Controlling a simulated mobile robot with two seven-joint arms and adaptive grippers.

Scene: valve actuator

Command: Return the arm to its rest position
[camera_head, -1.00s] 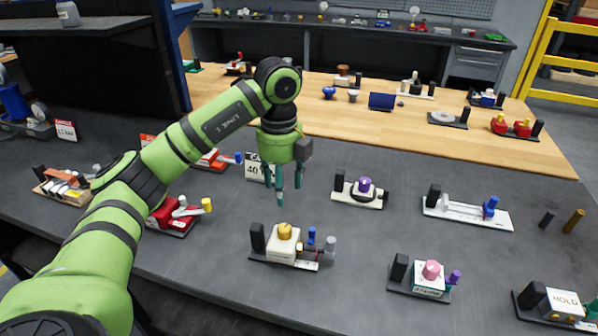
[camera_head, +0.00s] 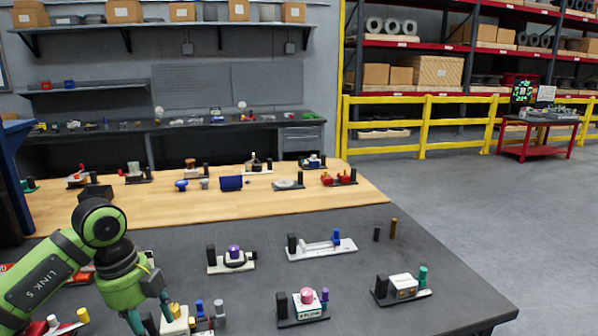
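My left arm comes in from the lower left. Its green wrist carries the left gripper (camera_head: 150,312), whose two teal fingers point down and stand apart. I see nothing between them. The fingers overlap the view of a cream valve unit (camera_head: 176,326) with blue and grey pegs, cut by the lower edge. I cannot tell whether they touch it. My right gripper is not in view.
On the dark table stand a purple-knob unit (camera_head: 234,260), a white slide unit (camera_head: 322,248), a pink-knob unit (camera_head: 302,307) and a white box unit (camera_head: 402,287). A wooden tabletop (camera_head: 150,205) with more units lies behind. The floor (camera_head: 480,220) at right is clear.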

